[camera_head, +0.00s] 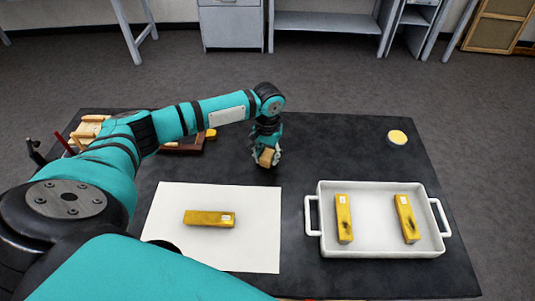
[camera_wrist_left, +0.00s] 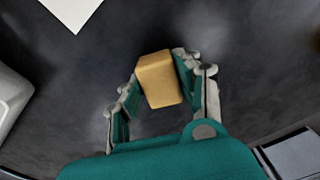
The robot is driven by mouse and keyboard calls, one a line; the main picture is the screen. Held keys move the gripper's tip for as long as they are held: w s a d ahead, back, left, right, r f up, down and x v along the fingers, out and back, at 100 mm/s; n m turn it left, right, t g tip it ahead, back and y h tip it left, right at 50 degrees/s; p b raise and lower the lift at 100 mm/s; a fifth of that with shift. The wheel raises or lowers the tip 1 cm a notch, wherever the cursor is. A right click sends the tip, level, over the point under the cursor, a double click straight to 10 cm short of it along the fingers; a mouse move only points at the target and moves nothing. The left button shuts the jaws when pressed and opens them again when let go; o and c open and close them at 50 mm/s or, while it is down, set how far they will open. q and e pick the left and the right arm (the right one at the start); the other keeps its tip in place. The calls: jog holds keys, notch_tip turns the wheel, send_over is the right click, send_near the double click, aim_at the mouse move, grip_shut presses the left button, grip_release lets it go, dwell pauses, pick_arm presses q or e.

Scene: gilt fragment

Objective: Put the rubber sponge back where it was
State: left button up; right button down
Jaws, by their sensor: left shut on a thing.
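My left gripper (camera_head: 267,160) is shut on a tan block, which I take as the rubber sponge (camera_head: 267,157). It hangs over the dark table, behind the white sheet and left of the white tray. In the left wrist view the sponge (camera_wrist_left: 159,79) sits between the fingers of my left gripper (camera_wrist_left: 160,85). The right finger lies along its side, and its far end sticks out past the fingertips. I cannot tell how high it is above the table. My right gripper is not in view.
A yellow bar (camera_head: 209,218) lies on the white sheet (camera_head: 258,250). Two more bars (camera_head: 344,218) (camera_head: 408,219) lie in the white tray (camera_head: 375,250). A round yellow-topped thing (camera_head: 397,138) stands at the back right. Wooden items (camera_head: 88,129) are partly hidden behind my left arm. The back middle of the table is clear.

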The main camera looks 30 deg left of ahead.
aim_at(268, 154)
pick_arm(q)
jog(key=shift+f, duration=0.1)
jog(key=o, duration=0.9)
jog(key=shift+o, duration=0.6)
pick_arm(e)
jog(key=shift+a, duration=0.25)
pick_arm(q)
notch_tip(268, 154, up, 12)
jog(key=b, duration=0.2)
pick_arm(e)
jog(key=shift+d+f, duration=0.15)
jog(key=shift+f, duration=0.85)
